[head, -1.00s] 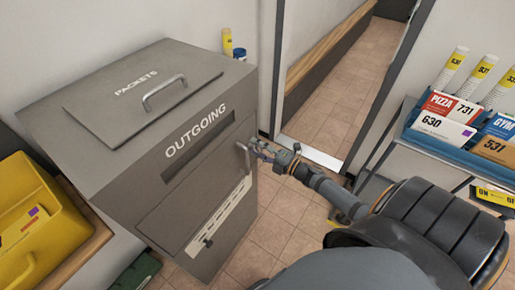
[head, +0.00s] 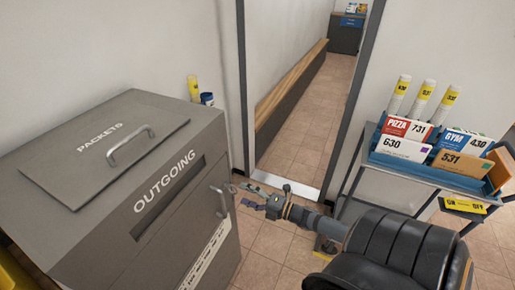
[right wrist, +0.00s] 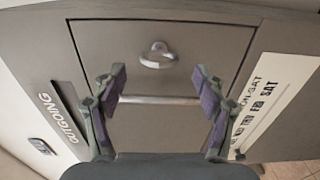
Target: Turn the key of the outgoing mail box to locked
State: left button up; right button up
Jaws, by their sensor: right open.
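The grey outgoing mail box (head: 165,170) stands at left in the head view, its door carrying a metal bar handle (head: 221,201). In the right wrist view, the bar handle (right wrist: 160,99) lies across the picture, with a small metal loop fitting (right wrist: 157,55) beyond it. The loop looks like the key in its lock; its turn cannot be read clearly. My right gripper (head: 250,195) is open and empty in front of the door. In the wrist view its fingertips (right wrist: 162,82) are spread on both sides of the handle and loop, apparently clear of them. My left gripper is out of view.
A hours label (right wrist: 275,85) is on the box front. A blue tray of mail (head: 400,160) on a cart stands at right. A doorway (head: 300,110) opens behind. Yellow and blue containers (head: 207,99) stand behind the box.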

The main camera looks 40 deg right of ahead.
jog(key=v, duration=0.6)
jog(key=shift+s, duration=0.1)
jog(key=s+d+f+m+g+h+p, duration=0.25)
jog(key=s+f+m, duration=0.2)
jog(key=f, duration=0.35)
jog(key=s+d+f+m+g+h+p, duration=0.15)
jog(key=s+f+m+h, duration=0.3)
jog(key=f, duration=0.45)
jog(key=s+d+f+m+g+h+p, duration=0.1)
jog(key=s+d+f+m+g+h, duration=0.15)
jog(key=f+m, duration=0.45)
jog(key=s+a+f+m+g+y+p, duration=0.1)
jog(key=s+a+f+m+g, duration=0.2)
jog(key=s+a+f, duration=0.3)
jog(key=s+a+f+m+g+p, duration=0.1)
jog(key=s+a+f+m+g, duration=0.2)
jog(key=s, duration=1)
jog(key=a+f+g, duration=0.3)
jog(key=a+f, duration=0.1)
jog(key=a, duration=0.1)
jog(key=shift+s+a+y, duration=0.3)
jog(key=shift+a+y, duration=0.05)
jog(key=shift+a, duration=0.05)
